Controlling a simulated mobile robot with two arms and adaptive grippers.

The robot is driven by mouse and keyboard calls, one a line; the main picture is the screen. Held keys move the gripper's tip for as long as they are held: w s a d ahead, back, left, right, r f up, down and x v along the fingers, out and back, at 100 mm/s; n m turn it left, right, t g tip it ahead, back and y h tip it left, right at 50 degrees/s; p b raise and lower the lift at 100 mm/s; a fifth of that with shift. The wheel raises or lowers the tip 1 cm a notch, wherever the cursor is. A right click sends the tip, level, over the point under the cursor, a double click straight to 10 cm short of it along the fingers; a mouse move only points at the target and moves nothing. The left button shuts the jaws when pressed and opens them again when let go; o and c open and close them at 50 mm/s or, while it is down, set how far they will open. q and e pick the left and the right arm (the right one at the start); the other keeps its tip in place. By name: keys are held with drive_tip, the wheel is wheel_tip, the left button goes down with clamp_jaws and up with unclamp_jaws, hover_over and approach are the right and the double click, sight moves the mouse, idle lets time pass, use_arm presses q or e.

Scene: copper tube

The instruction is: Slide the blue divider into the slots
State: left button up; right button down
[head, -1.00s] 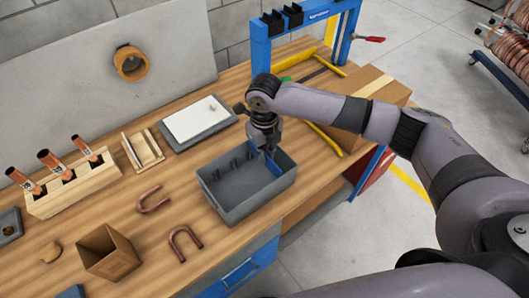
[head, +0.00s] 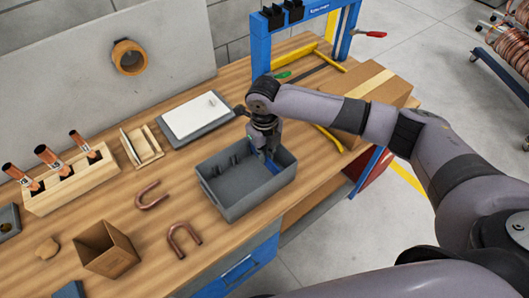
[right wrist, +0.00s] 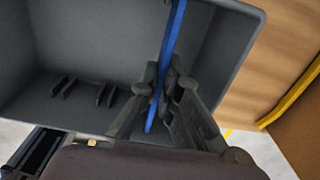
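The blue divider (head: 275,167) is inside the grey bin (head: 206,192), towards its right end. My right gripper (head: 270,152) reaches down into the bin and is shut on the divider's edge. In the right wrist view the blue divider (right wrist: 174,40) runs between the two fingertips (right wrist: 160,92). Dark slot ribs (head: 234,160) stand along the bin's far wall; several ribs (right wrist: 85,89) also show left of the fingers in the right wrist view. The fingers hide the wall at the divider, so I cannot tell whether it sits in a slot. My left gripper is not in view.
Two copper U-bends (head: 184,241) lie left of the bin. A white-topped grey tray (head: 197,116) is behind it, and a cardboard box (head: 372,103) is to the right. A wooden block with copper tubes (head: 69,184) and an open brown box (head: 107,252) stand at left.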

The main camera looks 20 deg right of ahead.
sight(265, 164)
drive_tip(key=shift+f+b, duration=0.85)
drive_tip(key=shift+f, duration=0.9)
drive_tip(key=c, duration=1.7)
unclamp_jaws()
drive_tip(key=shift+r, duration=0.15)
wheel_tip(265, 164, up, 12)
drive_tip(key=shift+f, duration=0.1)
drive_tip(key=shift+f, duration=0.1)
